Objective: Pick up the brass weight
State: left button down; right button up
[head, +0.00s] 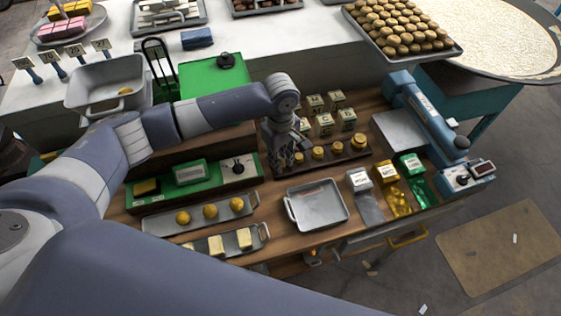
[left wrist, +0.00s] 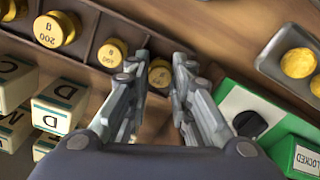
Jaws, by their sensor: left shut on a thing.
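A row of brass weights stands in a dark tray (head: 327,159) in the middle of the wooden bench. My left gripper (head: 287,162) reaches down at the left end of this row. In the left wrist view, the fingers (left wrist: 160,95) are on either side of the smallest-looking brass weight (left wrist: 160,76), at the end of the row. They are shut on it, and it still appears to be in its place in the tray. The brass weight marked 200 g (left wrist: 55,29) and another brass weight (left wrist: 112,52) stand beside it. My right gripper is not in view.
Lettered cream blocks (head: 324,123) stand just behind the weights. A green box with a black knob (head: 238,169) is close on the left. An empty grey tray (head: 318,207) lies in front. A blue machine (head: 428,115) stands on the right.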

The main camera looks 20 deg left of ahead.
pick_arm(q)
jog(key=shift+r+b, duration=0.35)
jog(key=shift+r, duration=0.1)
notch_tip(320, 180, up, 2)
jog(key=shift+r+b, duration=0.25)
jog(key=shift+b, duration=0.45)
jog(key=s+a+b, duration=0.1)
jog(key=s+a, duration=0.1)
jog(key=s, duration=0.2)
jog(key=s+a+r+b, duration=0.1)
jog(key=s+a, duration=0.1)
jog(key=s, duration=0.2)
jog(key=s+a+b, duration=0.1)
jog(key=s+a, duration=0.1)
jog(key=s, duration=0.3)
jog(key=shift+a+r, duration=0.15)
jog(key=shift+a, duration=0.05)
jog(key=shift+s+a+r, duration=0.15)
jog(key=shift+s+a, duration=0.15)
jog(key=shift+s, duration=0.4)
